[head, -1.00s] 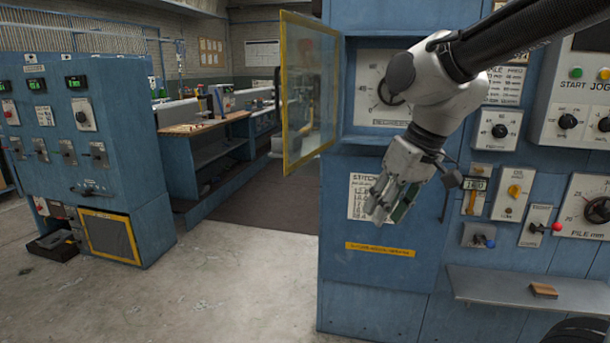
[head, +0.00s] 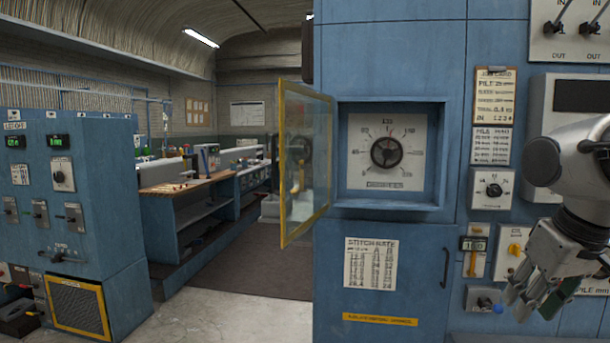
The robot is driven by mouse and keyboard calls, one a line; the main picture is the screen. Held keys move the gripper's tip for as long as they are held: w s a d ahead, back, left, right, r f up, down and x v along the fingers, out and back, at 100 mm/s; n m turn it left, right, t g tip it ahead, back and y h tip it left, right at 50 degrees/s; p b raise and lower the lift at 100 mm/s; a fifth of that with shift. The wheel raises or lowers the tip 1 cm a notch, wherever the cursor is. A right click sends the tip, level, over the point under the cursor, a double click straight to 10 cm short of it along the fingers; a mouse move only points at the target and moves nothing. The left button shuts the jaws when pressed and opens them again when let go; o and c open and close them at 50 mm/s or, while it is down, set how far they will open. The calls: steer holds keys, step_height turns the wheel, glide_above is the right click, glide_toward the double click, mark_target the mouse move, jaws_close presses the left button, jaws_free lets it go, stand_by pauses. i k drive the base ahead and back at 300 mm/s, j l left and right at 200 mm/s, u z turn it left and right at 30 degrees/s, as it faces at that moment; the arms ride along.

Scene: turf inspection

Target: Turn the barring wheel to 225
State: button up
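The barring wheel (head: 386,153) is a round black knob on a pale square dial plate, set in a recess of the blue cabinet. Numbers ring it; a small red mark shows near its top, close to the topmost number. The exact reading is too small to tell. A yellow-framed clear door (head: 305,160) stands swung open to the left of the recess. My gripper (head: 535,302) hangs at the lower right, fingers down, well apart from the wheel and in front of the lower controls. The gap between its fingertips is unclear.
A stitch-rate chart (head: 370,263) and a yellow label strip (head: 380,319) are below the recess. A black handle (head: 445,268) and several knobs and switches lie to the right. A blue console (head: 75,215) stands at left. The space before the wheel is clear.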

mark_target(386, 152)
steer(key=i+j+z, duration=0.1)
steer(key=i+j, duration=0.25)
steer(key=j, duration=0.3)
steer(key=i+j+z, duration=0.25)
steer(key=j, duration=0.4)
steer(key=i+j, duration=0.2)
steer(key=j, duration=0.15)
steer(key=i+z, duration=0.05)
